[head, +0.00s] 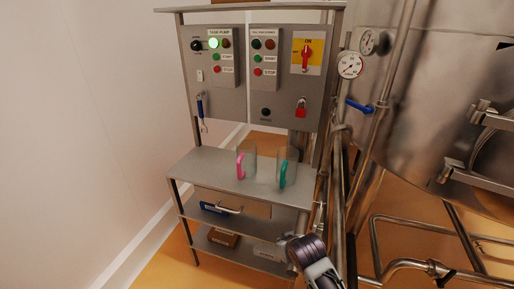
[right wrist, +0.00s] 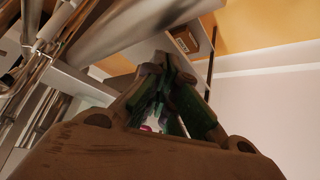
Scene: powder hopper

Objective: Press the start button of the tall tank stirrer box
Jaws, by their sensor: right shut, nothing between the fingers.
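The tall tank stirrer box (head: 276,58) is the right one of two small grey boxes on the upright steel panel in the head view. Its green start button (head: 258,58) sits above a red stop button (head: 258,72). The two lamps at its top look dark. My right gripper (head: 288,240) is low in the head view, in front of the shelf unit and well below the panel. In the right wrist view its fingers (right wrist: 160,65) come together, shut and empty. My left gripper is not in view.
The tank pump box (head: 222,80) beside it has a lit green lamp. A yellow switch plate (head: 306,57) with a red handle is to the right. Two clear jugs with pink (head: 240,166) and green (head: 283,174) handles stand on the shelf. Pipes and a steel tank (head: 425,120) crowd the right.

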